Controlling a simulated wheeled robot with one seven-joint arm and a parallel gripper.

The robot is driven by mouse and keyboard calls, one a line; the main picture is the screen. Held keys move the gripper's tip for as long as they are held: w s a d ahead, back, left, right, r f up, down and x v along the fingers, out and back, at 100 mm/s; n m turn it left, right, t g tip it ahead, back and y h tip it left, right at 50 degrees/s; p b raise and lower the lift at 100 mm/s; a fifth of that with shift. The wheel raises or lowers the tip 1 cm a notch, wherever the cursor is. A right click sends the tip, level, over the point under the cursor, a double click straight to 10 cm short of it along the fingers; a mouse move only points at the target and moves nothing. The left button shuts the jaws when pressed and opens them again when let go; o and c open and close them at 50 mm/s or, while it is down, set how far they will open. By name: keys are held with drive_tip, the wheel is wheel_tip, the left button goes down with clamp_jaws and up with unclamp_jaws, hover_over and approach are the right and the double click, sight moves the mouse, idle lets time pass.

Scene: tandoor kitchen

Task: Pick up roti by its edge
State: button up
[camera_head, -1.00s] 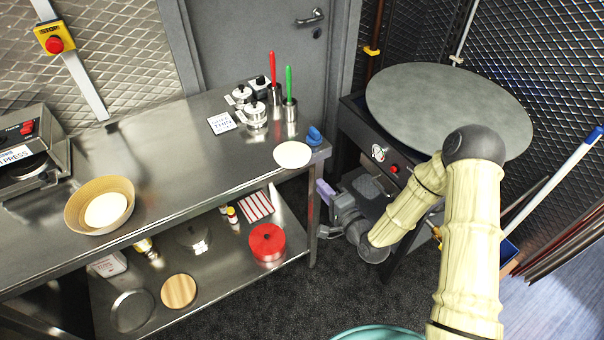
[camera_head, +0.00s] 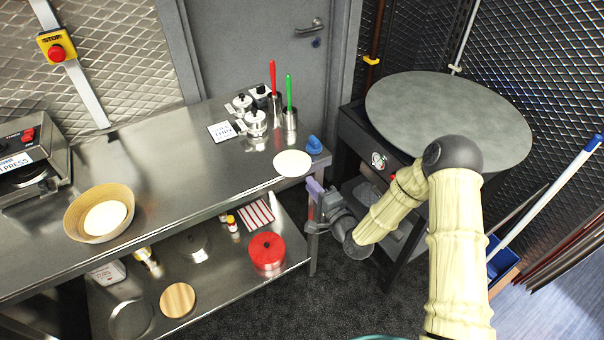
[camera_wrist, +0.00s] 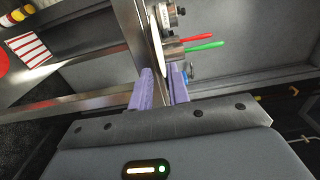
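A pale round roti (camera_head: 292,163) lies flat at the right front corner of the steel counter (camera_head: 165,165), its near edge at the counter's front edge. In the wrist view the roti (camera_wrist: 156,45) shows nearly edge-on, ahead of the fingers. My gripper (camera_head: 315,190) is just right of and below the roti, beside the counter's corner. In the wrist view the two purple fingers of my gripper (camera_wrist: 164,88) stand apart with nothing held between them. I see no contact with the roti.
A blue object (camera_head: 314,145) sits on the corner behind the roti. Steel pots (camera_head: 255,122) and holders with red and green handles stand farther back. A basket (camera_head: 75,217) holds another pale disc at left. A dark stand with a large round grey top (camera_head: 450,110) is at right.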

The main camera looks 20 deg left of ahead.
sight(302, 174)
drive_tip(key=shift+b+x, duration=0.6)
drive_tip(key=shift+x, duration=2)
drive_tip(key=shift+c, duration=0.5)
clamp_jaws()
drive_tip(key=shift+r+p, duration=0.85)
drive_tip(key=shift+r, duration=0.55)
drive_tip(key=shift+f, duration=0.1)
drive_tip(key=s+d+r+p, duration=0.2)
drive_tip(key=s+d+r, duration=0.3)
drive_tip(key=s+d, duration=0.4)
drive_tip(key=shift+d+p, duration=0.3)
drive_tip(key=shift+d, duration=0.6)
